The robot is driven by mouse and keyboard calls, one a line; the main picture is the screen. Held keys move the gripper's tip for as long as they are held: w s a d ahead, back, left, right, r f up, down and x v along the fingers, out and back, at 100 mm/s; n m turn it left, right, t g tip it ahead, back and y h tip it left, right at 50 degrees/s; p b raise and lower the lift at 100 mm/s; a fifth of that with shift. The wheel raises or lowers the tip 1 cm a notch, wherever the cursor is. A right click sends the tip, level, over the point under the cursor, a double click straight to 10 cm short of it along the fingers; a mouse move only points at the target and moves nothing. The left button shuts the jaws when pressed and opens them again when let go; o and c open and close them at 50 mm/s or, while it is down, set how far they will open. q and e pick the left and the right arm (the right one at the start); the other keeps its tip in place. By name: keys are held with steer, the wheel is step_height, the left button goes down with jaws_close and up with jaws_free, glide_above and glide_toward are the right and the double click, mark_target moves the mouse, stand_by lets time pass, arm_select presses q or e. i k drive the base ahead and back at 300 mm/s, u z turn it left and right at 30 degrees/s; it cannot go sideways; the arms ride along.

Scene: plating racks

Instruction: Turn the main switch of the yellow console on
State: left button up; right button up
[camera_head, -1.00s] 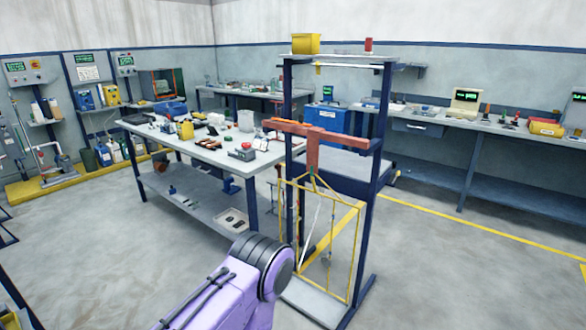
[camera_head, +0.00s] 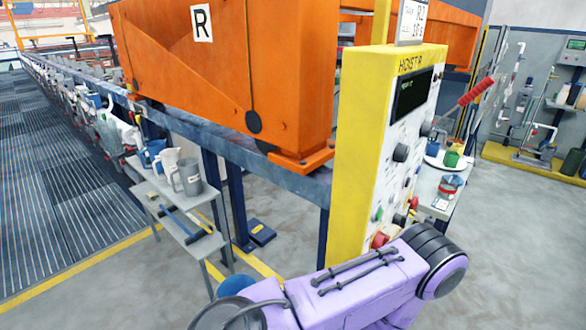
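The yellow console (camera_head: 349,165), marked HOIST R, stands upright right of centre in the head view, its grey control face seen at a steep angle. The face has a dark screen (camera_head: 410,96), a black knob (camera_head: 401,152), and small buttons with a red one (camera_head: 380,240) low down. A red handle (camera_head: 476,92) shows at the console's right side; I cannot tell how it is attached. I cannot tell which control is the main switch or its position. My purple arm crosses in front of the console's lower end. Neither gripper is in view.
A large orange hoist body (camera_head: 225,70) marked R sits on a blue rail behind the console. A small grey stand (camera_head: 180,215) with jugs is at the left. A small table with containers (camera_head: 452,185) stands right of the console. Grey floor (camera_head: 530,260) is open at the right.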

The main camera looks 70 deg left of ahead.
mark_target(380, 239)
steer(key=u, duration=1.45)
steer(key=i, duration=0.5)
steer(key=k, duration=0.5)
steer(key=z, duration=1.7)
steer(key=i, duration=2.6)
steer(key=u, duration=3.15)
